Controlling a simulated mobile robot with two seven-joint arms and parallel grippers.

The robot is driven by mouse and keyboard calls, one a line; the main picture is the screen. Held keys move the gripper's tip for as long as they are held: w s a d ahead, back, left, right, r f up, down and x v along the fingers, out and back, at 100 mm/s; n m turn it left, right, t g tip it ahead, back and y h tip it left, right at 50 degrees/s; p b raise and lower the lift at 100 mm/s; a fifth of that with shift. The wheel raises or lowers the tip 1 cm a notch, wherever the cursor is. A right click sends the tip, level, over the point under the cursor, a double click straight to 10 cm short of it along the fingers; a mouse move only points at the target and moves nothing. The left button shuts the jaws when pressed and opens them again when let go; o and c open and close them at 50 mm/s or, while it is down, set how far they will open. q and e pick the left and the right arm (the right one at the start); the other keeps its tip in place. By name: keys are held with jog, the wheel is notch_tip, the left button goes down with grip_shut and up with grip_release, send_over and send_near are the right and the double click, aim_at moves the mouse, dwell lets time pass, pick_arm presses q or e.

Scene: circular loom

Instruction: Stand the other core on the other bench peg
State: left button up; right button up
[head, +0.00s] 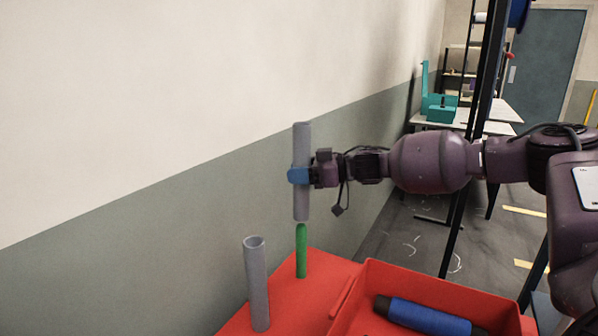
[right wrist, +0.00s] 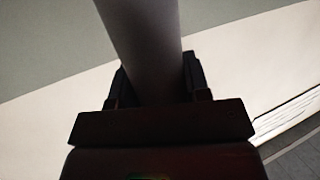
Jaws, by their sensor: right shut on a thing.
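A grey tube-shaped core (head: 302,146) is upright in my right gripper (head: 298,176), which is shut on it around its middle. The same core also fills the middle of the right wrist view (right wrist: 143,45) between the two dark fingers. In the head view its lower end shows just above the top of a green peg (head: 301,252) on the red bench (head: 290,285). I cannot tell whether the two touch. Another grey core (head: 258,285) stands upright on the bench, to the left of the green peg; any peg inside it is hidden. My left gripper is not in view.
A red tray (head: 345,309) at the front right of the bench holds a blue roll with dark ends (head: 428,317). A black upright post (head: 470,170) stands behind my right arm. A table with a teal fixture (head: 440,108) is farther back. A wall runs along the left.

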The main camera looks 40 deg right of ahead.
aim_at(299, 217)
jog(key=shift+f, duration=1.1)
dwell(0.4)
jog(key=shift+f, duration=0.1)
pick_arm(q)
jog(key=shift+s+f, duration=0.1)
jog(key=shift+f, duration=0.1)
pick_arm(e)
jog(key=shift+f, duration=2.5)
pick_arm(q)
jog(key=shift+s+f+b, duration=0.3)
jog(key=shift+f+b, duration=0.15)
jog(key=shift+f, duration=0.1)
pick_arm(e)
jog(key=shift+f, duration=2.35)
jog(key=shift+f, duration=0.1)
